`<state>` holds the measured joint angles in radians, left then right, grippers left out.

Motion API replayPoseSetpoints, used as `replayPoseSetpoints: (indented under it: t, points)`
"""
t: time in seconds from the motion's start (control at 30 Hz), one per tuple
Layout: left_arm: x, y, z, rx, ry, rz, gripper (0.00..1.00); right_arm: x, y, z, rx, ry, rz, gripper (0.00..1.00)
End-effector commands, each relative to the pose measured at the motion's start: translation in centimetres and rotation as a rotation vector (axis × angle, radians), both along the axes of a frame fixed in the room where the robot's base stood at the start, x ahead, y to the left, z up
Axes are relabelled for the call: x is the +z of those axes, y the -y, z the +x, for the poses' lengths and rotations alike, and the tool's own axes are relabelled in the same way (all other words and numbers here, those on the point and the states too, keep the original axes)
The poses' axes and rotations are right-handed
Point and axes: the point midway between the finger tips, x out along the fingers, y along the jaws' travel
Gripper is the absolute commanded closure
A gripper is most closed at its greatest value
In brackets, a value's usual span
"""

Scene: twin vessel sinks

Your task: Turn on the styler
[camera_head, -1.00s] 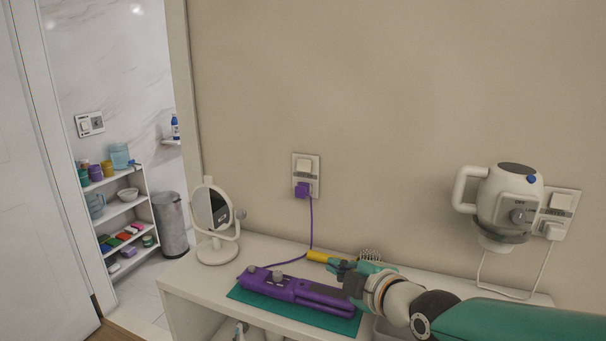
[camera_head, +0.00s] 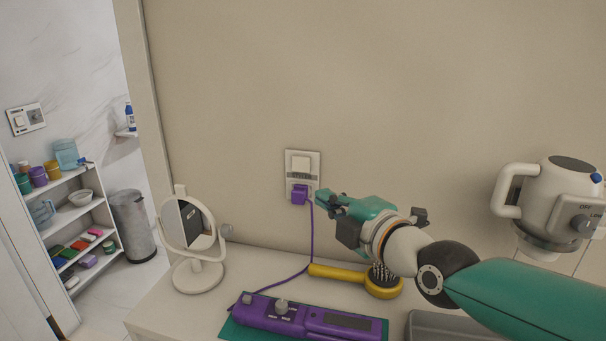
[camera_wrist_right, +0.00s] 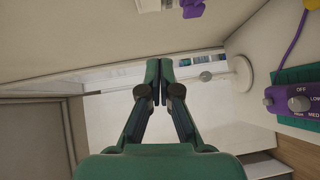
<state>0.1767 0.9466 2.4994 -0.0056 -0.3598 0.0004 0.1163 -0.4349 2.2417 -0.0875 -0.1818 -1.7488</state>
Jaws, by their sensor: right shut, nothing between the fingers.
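The purple styler (camera_head: 310,319) lies on a teal mat (camera_head: 232,331) on the white counter. It has grey knobs on top, and its cord runs up to a purple plug (camera_head: 299,194) in the wall outlet (camera_head: 303,165). In the right wrist view the styler's dial (camera_wrist_right: 296,104) shows at the right edge, with OFF, LOW, MED and HIGH marks. My right gripper (camera_head: 322,201) is shut and empty, above the counter beside the outlet and plug. Its closed fingers also show in the right wrist view (camera_wrist_right: 159,75). My left gripper is not in view.
A yellow hairbrush (camera_head: 340,273) lies behind the styler. A round white mirror (camera_head: 193,235) stands at the counter's left. A grey tray (camera_head: 440,328) sits right of the styler. Shelves (camera_head: 85,215) stand beyond the doorway.

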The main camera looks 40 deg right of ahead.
Motion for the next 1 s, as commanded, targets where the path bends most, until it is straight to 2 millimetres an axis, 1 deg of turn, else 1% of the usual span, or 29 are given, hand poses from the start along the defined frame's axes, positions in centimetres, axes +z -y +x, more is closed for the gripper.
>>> replayPoseSetpoints:
  t: [0.13, 0.27, 0.37, 0.67, 0.7, 0.83, 0.9, 1.0]
  points:
    - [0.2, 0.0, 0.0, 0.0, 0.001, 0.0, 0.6, 0.0, 0.1, 0.7, -0.001, -0.001, 0.0, 1.0]
    - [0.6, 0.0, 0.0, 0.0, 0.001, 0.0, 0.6, -0.2, 0.2, 2.1, 0.0, -0.005, 0.0, 1.0]
    - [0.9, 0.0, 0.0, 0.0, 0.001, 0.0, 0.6, -0.3, 0.3, 3.8, -0.001, -0.005, 0.0, 1.0]
    - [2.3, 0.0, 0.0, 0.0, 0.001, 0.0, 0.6, -0.8, 0.8, 10.0, 0.0, -0.005, 0.001, 1.0]
    - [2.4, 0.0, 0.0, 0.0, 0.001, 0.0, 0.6, -0.9, 1.1, 10.4, -0.003, -0.003, 0.0, 1.0]
    - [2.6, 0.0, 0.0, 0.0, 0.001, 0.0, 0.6, -1.1, 2.4, 11.2, -0.004, -0.001, 0.0, 1.0]
    - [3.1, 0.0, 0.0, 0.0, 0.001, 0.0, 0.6, -1.0, 3.0, 11.7, -0.004, -0.001, 0.0, 1.0]
    - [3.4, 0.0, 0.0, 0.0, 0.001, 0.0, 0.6, -1.2, 3.5, 12.1, -0.004, -0.002, 0.0, 1.0]
